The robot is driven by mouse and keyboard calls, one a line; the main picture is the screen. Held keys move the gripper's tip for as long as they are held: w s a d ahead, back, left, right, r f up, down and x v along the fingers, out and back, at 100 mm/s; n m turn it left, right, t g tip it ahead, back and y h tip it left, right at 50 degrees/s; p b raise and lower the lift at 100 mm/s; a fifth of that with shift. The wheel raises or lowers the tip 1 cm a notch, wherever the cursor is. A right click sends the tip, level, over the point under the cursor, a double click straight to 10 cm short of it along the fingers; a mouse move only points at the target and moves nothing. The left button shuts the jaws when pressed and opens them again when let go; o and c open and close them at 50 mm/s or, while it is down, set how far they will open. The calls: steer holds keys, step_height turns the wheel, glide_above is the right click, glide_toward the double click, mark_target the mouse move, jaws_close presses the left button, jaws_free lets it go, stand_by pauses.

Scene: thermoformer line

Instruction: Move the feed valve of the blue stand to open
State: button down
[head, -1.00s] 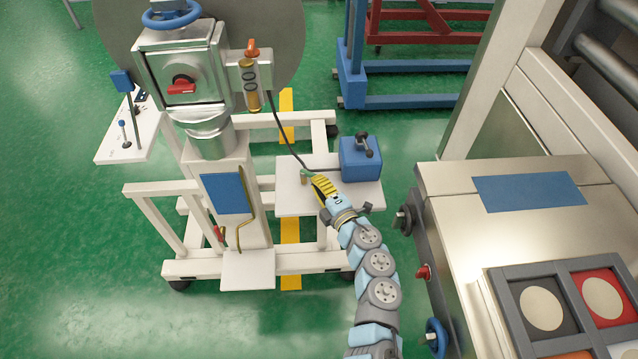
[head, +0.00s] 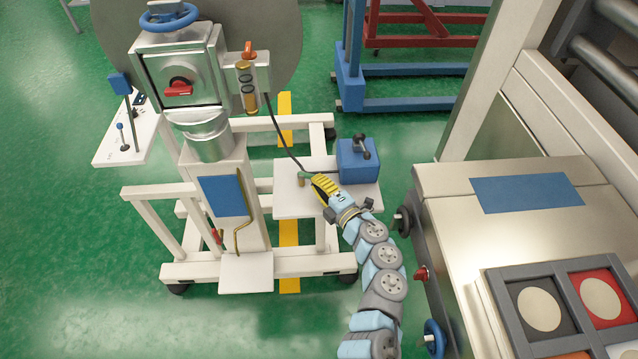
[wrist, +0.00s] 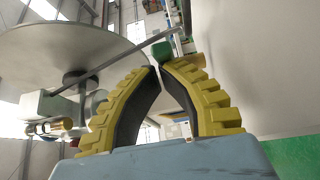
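A white-framed stand (head: 287,262) with a blue panel (head: 226,196) stands left of centre. A small valve with a green handle (head: 304,175) and a brass body (head: 301,182) sits on its white side shelf (head: 290,204). My yellow-fingered gripper (head: 314,180) is low over this shelf, right beside the green handle. In the wrist view the fingertips (wrist: 160,68) nearly meet, with only a narrow gap and nothing visible between them. The green handle (wrist: 162,52) shows just past the tips; I cannot tell whether they touch it. The right finger partly hides the brass body (wrist: 196,62).
A blue box with a black knob (head: 358,160) stands on the shelf right behind my gripper. A thin dark line (head: 283,138) runs down to the valve from the brass gauge unit (head: 246,88). A metal machine (head: 520,240) with side knobs stands close to my arm's right.

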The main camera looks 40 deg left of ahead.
steer(key=shift+w+a, duration=0.1)
steer(key=shift+w, duration=0.45)
stand_by(0.7)
steer(key=shift+r, duration=0.1)
stand_by(0.3)
